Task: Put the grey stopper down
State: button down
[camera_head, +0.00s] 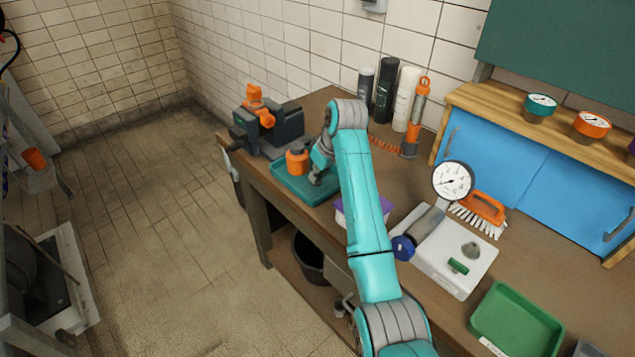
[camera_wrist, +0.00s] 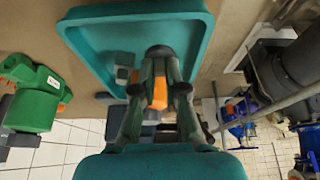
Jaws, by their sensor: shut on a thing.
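The teal tray (camera_head: 291,184) lies on the workbench beside the vise, and it fills the top of the wrist view (camera_wrist: 85,33). My gripper (camera_head: 317,178) reaches down over this tray. In the wrist view my gripper (camera_wrist: 158,62) is shut on the grey stopper (camera_wrist: 158,51), a dark rounded piece at the fingertips. Whether the stopper touches the tray floor I cannot tell. An orange-topped piece (camera_head: 297,161) is in the tray area, just left of my gripper.
A dark vise with an orange top (camera_head: 272,132) stands behind the tray. Bottles (camera_head: 386,90) line the wall. A purple-rimmed container (camera_head: 344,205) sits partly behind my arm. A white board (camera_head: 452,264), a brush (camera_head: 483,210) and a green tray (camera_head: 515,322) lie to the right.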

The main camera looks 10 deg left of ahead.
aim_at(318, 182)
jog(key=shift+f, duration=1.6)
jog(key=shift+f, duration=0.15)
jog(key=c, duration=1.2)
grip_release()
jog(key=v, duration=1.2)
jog(key=shift+a, duration=0.1)
